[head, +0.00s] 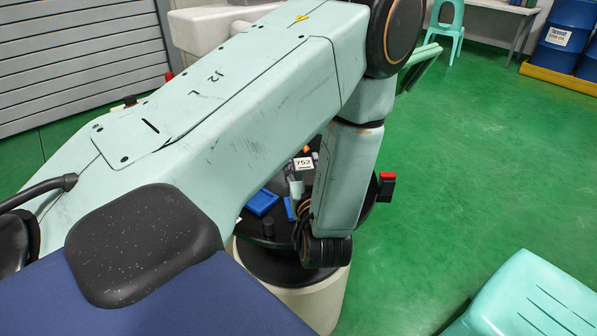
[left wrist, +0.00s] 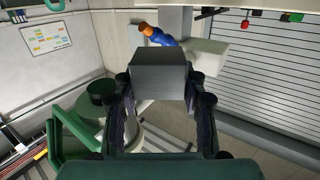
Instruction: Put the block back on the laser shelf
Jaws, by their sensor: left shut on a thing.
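A grey block (left wrist: 160,75) with plain flat faces sits between the two dark fingers of my left gripper (left wrist: 160,88) in the left wrist view. The fingers are shut on its two sides and the block is held up in the air. In the head view my left arm crosses from the left and its forearm points down; its dark wrist end (head: 326,248) shows, but the fingers and the grey block are not clearly visible there. I cannot pick out the laser shelf in either view. My right gripper is not in view.
A black round table (head: 270,262) on a pale pedestal stands beneath my left forearm, with blue trays (head: 262,202) and small items on it. A mint-green seat (head: 535,300) is at lower right. Green floor (head: 470,170) is free to the right. Blue drums (head: 568,38) stand far right.

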